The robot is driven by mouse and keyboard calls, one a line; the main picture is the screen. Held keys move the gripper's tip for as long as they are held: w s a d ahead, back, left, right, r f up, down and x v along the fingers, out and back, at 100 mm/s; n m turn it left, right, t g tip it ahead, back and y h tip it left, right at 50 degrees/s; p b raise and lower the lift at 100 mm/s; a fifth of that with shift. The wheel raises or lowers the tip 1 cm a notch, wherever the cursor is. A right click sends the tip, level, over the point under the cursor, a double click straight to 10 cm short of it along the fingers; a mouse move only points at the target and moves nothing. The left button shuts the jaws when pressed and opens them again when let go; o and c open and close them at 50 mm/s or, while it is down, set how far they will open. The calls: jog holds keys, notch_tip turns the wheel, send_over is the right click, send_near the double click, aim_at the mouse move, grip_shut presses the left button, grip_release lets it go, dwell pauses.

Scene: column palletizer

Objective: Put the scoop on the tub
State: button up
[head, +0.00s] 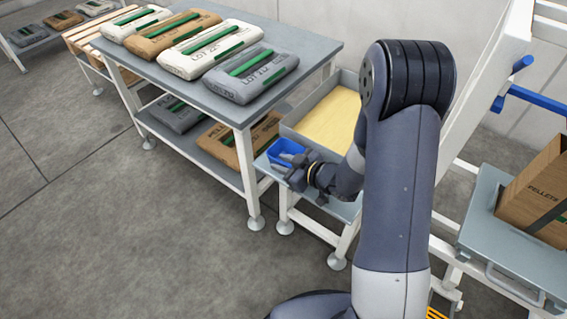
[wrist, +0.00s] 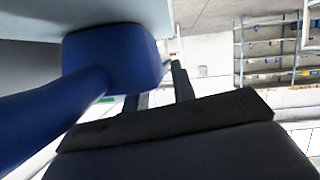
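The blue scoop (head: 284,147) shows in the head view at the left end of a low grey stand, beside the tub. The tub (head: 300,140) is a grey open box holding pale yellow material. My gripper (head: 290,166) is at the near side of the scoop, partly covering it. In the wrist view the scoop (wrist: 112,55) is close, with its handle running to the lower left. My fingers (wrist: 158,85) stand apart there, with a gap between them, and the scoop hides one fingertip. I cannot tell whether they touch the scoop.
A grey table (head: 320,50) with several bags stands behind on the left, more bags on its lower shelf. My arm covers part of the tub and stand. An open carton (head: 535,190) marked PELLETS sits on a grey platform (head: 500,255) at right. The left floor is clear.

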jog(key=shift+r, duration=0.1)
jog(key=shift+r, duration=0.2)
jog(key=p+v, duration=0.2)
jog(key=v, duration=1)
jog(key=shift+d+f, duration=0.1)
dwell(0.3)
